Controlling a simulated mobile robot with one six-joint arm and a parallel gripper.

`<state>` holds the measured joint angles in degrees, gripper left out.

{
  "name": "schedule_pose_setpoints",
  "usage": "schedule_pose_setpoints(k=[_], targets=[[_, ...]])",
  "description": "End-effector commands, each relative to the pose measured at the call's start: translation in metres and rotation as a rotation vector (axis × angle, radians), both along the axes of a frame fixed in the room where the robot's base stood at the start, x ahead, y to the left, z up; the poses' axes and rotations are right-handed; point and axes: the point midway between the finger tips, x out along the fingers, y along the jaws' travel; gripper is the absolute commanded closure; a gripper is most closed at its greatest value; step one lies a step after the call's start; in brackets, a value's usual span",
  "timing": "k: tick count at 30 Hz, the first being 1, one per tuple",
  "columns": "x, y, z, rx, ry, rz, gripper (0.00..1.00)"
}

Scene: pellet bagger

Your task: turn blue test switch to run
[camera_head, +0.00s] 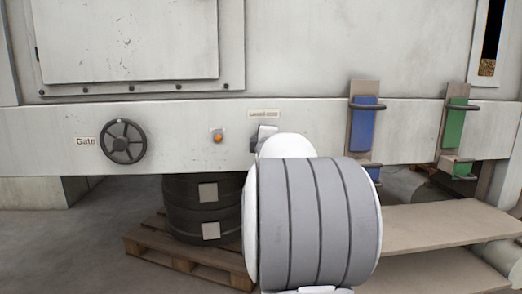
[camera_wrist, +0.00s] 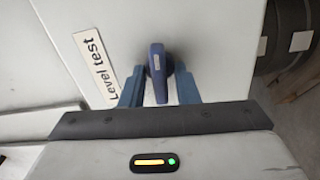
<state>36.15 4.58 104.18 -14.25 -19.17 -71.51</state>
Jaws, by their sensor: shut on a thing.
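The blue test switch (camera_wrist: 158,56) shows in the wrist view as a dark blue lever handle on a round base, set on a pale panel. Its handle runs nearly up and down in this picture, with a small light mark on it. The label "Level test" (camera_wrist: 97,72) is beside it on the left. My gripper (camera_wrist: 160,76) has its two blue fingers on either side of the handle and is shut on it. In the head view my arm hides the switch; the small label (camera_head: 264,114) shows just above my wrist.
The panel also carries a "Gate" handwheel (camera_head: 123,141), an orange button (camera_head: 217,136), and blue (camera_head: 364,128) and green (camera_head: 455,124) parts in brackets on the right. Below are a dark drum (camera_head: 190,190) on a wooden pallet (camera_head: 160,243) and a flat board (camera_head: 440,222).

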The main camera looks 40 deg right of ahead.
Motion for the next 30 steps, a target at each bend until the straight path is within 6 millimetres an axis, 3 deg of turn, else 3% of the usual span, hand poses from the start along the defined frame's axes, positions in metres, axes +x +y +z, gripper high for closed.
schedule_pose_setpoints(k=[23, 24, 30], targets=[[-0.0003, -0.0012, 0.0044, -0.094, 0.046, -0.002, 0.94], [-0.0003, -0.0012, 0.0044, -0.094, 0.046, -0.002, 0.69], [-0.0004, -0.0011, 0.0029, -0.091, 0.049, -0.002, 0.65]])
